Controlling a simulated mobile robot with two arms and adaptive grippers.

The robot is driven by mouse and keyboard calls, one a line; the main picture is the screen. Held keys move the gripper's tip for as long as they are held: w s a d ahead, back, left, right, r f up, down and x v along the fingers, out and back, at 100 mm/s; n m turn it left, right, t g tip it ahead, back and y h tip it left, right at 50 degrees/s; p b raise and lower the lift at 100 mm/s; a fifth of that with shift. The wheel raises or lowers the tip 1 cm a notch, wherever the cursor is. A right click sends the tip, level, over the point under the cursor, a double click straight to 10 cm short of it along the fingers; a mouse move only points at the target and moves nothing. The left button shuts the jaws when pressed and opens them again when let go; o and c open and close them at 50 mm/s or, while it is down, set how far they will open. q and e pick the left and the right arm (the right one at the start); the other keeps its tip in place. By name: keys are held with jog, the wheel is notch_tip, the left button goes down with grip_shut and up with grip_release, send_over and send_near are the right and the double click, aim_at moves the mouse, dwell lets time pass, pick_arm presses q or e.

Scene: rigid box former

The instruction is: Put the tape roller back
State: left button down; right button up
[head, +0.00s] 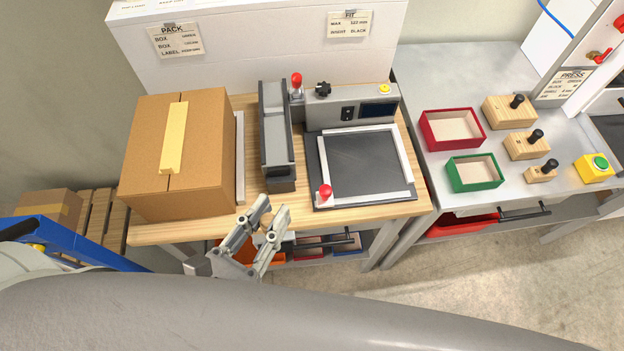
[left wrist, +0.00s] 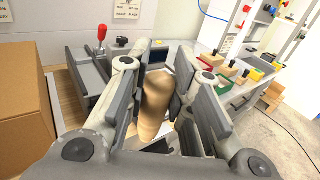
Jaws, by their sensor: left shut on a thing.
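My left gripper (head: 271,212) is in front of the wooden table's front edge, below the grey upright fixture. It is shut on a tan, rounded wooden piece, which looks like the handle of the tape roller (left wrist: 157,100); it stands between the fingers in the left wrist view. In the head view only a little of the tape roller (head: 259,239) shows between the fingers. The rest of it is hidden, so I cannot tell its full shape. My right gripper is not in view.
A taped cardboard box (head: 205,150) stands on the table's left. A grey fixture (head: 277,140) and a dark framed plate (head: 358,165) with a red knob (head: 325,191) stand to its right. Below the front edge are bins (head: 308,248). Red (head: 430,132) and green (head: 458,178) trays lie farther right.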

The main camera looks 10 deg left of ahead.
pick_arm(q)
jog(key=w+a+f+b, duration=0.1)
jog(key=w+f+b, duration=0.5)
jog(key=w+f, duration=0.6)
jog(key=shift+w+a+f+b, duration=0.3)
jog(key=shift+w+f+b, duration=0.05)
jog(key=shift+w, duration=0.25)
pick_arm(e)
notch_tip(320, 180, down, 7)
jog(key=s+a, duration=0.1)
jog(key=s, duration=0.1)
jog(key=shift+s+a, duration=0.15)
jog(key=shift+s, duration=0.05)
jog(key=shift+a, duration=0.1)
